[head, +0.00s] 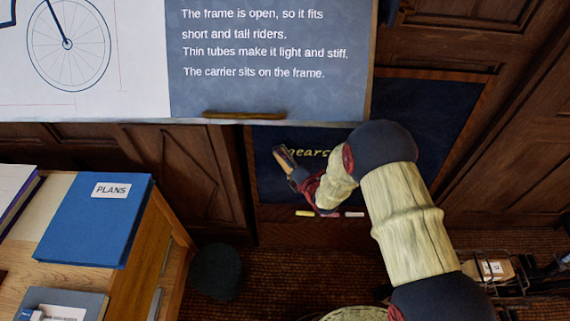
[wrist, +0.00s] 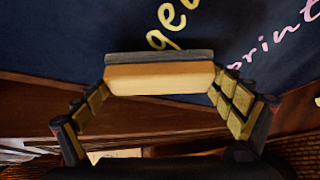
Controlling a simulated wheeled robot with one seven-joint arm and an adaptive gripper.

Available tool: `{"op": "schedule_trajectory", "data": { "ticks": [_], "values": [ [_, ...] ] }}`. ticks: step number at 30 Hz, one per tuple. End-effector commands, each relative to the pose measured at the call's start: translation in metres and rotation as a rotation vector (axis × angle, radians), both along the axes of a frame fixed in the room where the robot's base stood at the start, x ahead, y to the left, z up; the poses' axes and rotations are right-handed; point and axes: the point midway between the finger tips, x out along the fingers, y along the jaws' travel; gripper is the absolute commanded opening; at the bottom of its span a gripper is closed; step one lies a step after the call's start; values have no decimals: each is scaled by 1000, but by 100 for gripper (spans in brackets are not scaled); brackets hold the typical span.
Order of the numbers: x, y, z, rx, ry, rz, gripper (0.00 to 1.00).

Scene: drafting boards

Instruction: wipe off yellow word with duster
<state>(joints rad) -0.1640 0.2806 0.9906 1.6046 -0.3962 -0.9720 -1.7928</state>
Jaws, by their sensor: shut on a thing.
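The yellow word (head: 308,152) reads "gears" on a dark blue board (head: 440,120) low on the wall. My arm hides part of it in the head view. In the wrist view the yellow letters (wrist: 172,28) show just above the duster. The duster (wrist: 160,77), a wooden block with a dark grey pad, is held between the fingers of my gripper (wrist: 160,95). In the head view the duster (head: 284,158) is at the left end of the word, with its pad toward the board. I cannot tell whether the pad touches the board.
A pink word (wrist: 275,40) is right of the yellow one in the wrist view. Chalk pieces (head: 304,213) lie on the ledge below the board. A desk with a blue PLANS binder (head: 95,220) stands at left. A larger board (head: 270,70) hangs above.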

Motion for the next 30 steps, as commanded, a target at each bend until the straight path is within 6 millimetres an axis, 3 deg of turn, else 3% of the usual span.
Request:
{"op": "schedule_trajectory", "data": {
  "ticks": [30],
  "values": [
    [16, -2, -2, 0, 0, -1, 59]
  ]
}}
